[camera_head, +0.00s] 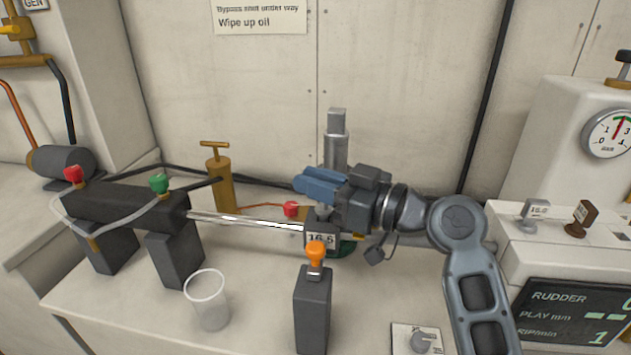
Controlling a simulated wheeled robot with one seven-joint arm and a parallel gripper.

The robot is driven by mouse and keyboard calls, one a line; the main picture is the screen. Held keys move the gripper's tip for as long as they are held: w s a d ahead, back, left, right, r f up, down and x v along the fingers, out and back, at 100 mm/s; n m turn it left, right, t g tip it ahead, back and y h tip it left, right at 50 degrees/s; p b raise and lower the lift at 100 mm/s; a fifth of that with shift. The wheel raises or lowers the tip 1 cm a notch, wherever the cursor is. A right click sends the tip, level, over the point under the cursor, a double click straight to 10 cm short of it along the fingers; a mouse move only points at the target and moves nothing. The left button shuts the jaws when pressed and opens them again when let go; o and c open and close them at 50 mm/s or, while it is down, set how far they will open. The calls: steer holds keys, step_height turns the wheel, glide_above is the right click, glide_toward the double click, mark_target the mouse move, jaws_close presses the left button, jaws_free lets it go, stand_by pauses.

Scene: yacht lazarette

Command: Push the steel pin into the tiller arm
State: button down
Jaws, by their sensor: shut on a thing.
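My gripper comes in from the right and appears shut on the pin.
The black ram cylinder (120,208) sits on dark blocks at left. A clear cup (208,300) stands in front, beside a dark post (312,310) with an orange knob (316,253). A brass pump (220,180) stands behind. A rudder display (575,315) is at right.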

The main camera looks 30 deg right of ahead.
steer(key=shift+f, duration=0.95)
steer(key=c, duration=1)
jaws_free()
steer(key=shift+o, duration=0.2)
steer(key=shift+s+d, duration=0.35)
steer(key=shift+s, duration=0.1)
steer(key=v, duration=0.3)
steer(key=r+b+v, duration=0.1)
steer(key=v, duration=0.2)
steer(key=shift+r, duration=0.1)
steer(key=shift+s+d+r, duration=0.15)
steer(key=shift+s+r, duration=0.05)
steer(key=shift+s, duration=0.1)
steer(key=shift+r, duration=0.1)
